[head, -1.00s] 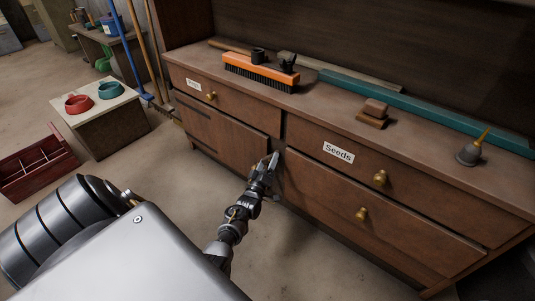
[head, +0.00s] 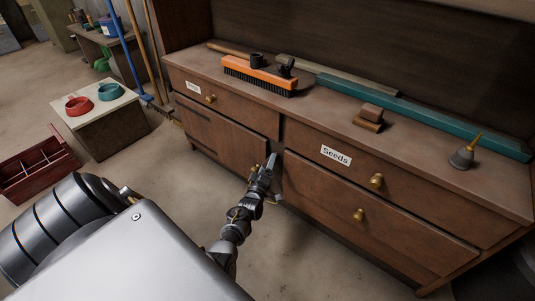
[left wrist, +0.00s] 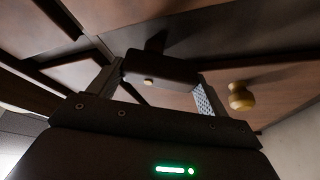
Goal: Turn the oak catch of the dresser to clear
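The dresser (head: 330,172) stands ahead, with drawers and a lower left door (head: 215,132). My left gripper (head: 271,162) is at the dresser front, by the upright between the left door and the right drawers. In the left wrist view its two fingers (left wrist: 158,84) stand apart, one at each end of a dark wooden block with a small brass screw, which looks like the catch (left wrist: 172,69). Whether the fingers touch it I cannot tell. The gripper hides the catch in the head view. A brass knob (left wrist: 240,97) sits just outside the right finger. My right gripper is out of view.
The dresser top holds an orange brush (head: 260,76), a brown block (head: 369,117), a teal bar (head: 420,112) and an oil can (head: 464,154). Brass drawer knobs (head: 376,181) stick out to the right. A red crate (head: 40,170) is on the floor left. Floor before the dresser is clear.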

